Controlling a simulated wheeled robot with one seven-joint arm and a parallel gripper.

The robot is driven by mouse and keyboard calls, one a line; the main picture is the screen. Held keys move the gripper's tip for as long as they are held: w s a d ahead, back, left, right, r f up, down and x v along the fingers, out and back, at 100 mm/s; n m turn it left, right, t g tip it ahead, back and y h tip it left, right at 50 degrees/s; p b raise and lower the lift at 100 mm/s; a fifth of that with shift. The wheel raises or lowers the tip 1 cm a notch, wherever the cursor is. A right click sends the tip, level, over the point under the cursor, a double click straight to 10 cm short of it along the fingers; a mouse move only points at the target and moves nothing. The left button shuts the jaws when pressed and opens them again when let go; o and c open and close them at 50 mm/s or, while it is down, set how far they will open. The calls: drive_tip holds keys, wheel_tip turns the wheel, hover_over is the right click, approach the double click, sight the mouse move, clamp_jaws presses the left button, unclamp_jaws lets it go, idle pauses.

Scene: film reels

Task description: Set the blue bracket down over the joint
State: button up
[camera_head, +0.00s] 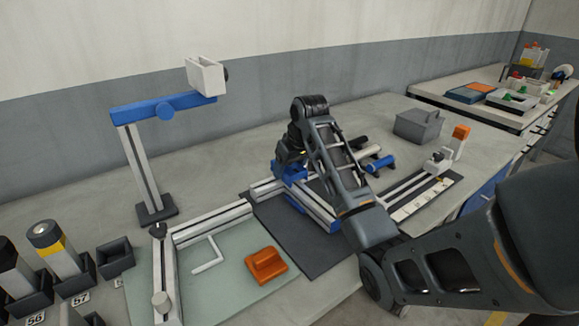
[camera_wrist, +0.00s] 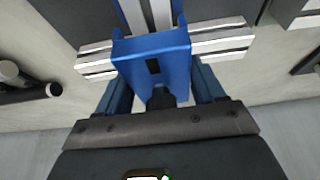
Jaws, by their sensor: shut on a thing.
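The blue bracket (camera_wrist: 152,50) is between the two fingers of my gripper (camera_wrist: 160,92) in the wrist view, and the gripper is shut on it. In the wrist view it lies across the place where an upright-running light rail (camera_wrist: 150,14) meets a cross rail (camera_wrist: 222,36), covering the joint itself. Whether it rests on the rails or hovers just above, I cannot tell. In the head view the bracket (camera_head: 292,171) shows as a blue patch below my gripper (camera_head: 288,160), at the far end of the rail (camera_head: 320,208) on the dark mat (camera_head: 305,250). My arm partly hides this spot.
A blue-and-grey stand (camera_head: 148,170) rises at left. A green board (camera_head: 215,270) holds an orange block (camera_head: 266,264) in front. Bare table shows behind the arm.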

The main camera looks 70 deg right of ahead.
drive_tip(key=shift+s+a+f+b, duration=0.1)
drive_tip(key=shift+f+b, duration=0.25)
drive_tip(key=shift+f, duration=0.45)
drive_tip(key=shift+s+a+f+b, duration=0.1)
drive_tip(key=shift+f+b, duration=0.2)
drive_tip(key=shift+f, duration=0.45)
idle(0.7)
drive_tip(key=o, duration=1.1)
drive_tip(key=shift+o, duration=1.2)
drive_tip(key=shift+w, duration=0.1)
drive_tip(key=shift+w+a, duration=0.1)
drive_tip(key=shift+r, duration=0.1)
drive_tip(key=v, duration=0.5)
drive_tip(key=d+v, duration=0.1)
drive_tip(key=v, duration=0.2)
drive_tip(key=shift+r, duration=0.4)
drive_tip(key=shift+s+r, duration=0.2)
drive_tip(key=shift+r, duration=0.25)
